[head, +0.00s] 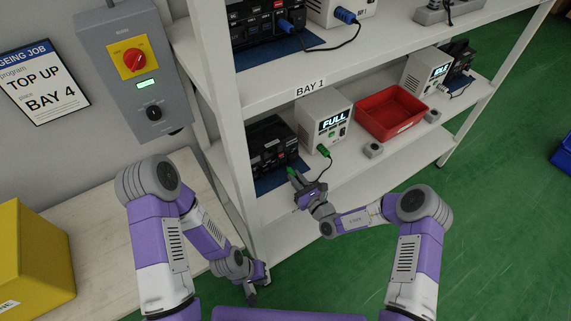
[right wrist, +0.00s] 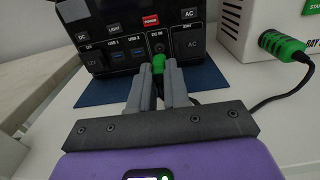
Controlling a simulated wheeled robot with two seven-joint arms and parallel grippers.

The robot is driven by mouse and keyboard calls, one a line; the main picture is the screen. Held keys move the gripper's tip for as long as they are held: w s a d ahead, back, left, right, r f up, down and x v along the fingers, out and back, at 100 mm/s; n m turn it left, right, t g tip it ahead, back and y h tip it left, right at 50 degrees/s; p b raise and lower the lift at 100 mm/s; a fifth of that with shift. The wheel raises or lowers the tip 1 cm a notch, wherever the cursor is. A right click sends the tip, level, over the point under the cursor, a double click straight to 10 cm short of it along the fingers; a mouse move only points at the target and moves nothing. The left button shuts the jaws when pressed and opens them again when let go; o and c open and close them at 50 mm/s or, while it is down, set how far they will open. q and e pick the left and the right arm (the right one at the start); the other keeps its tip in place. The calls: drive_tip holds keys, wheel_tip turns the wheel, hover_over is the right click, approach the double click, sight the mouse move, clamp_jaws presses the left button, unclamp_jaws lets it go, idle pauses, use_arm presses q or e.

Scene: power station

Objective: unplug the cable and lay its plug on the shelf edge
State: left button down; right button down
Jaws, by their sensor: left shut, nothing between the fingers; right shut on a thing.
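My right gripper (head: 296,183) is shut on a green plug (right wrist: 158,62) in front of the black power station (head: 270,147). In the right wrist view the plug's far end is close to the DC IN socket on the black power station (right wrist: 120,50); I cannot tell whether they touch. A black cable (right wrist: 262,102) runs from behind the fingers to a second green plug (right wrist: 284,47) in the white FULL charger (head: 324,119). The shelf (head: 400,150) has a pale front edge. My left gripper (head: 251,295) is shut and empty, low by the shelf's left post.
A red bin (head: 390,112) stands right of the charger, with a small grey block (head: 373,149) in front of it. The upper shelf (head: 290,75) overhangs. A grey switch box (head: 135,75) is on the wall. Part of the shelf's front strip is clear.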

drive_tip(key=shift+s+d, duration=0.15)
drive_tip(key=shift+s, duration=0.1)
drive_tip(key=shift+s, duration=0.1)
drive_tip(key=shift+p+v, duration=1.35)
drive_tip(key=shift+v, duration=0.95)
drive_tip(key=shift+f+b, duration=1)
drive_tip(key=shift+f, duration=0.65)
drive_tip(key=c, duration=1)
unclamp_jaws()
drive_tip(key=shift+d, duration=0.1)
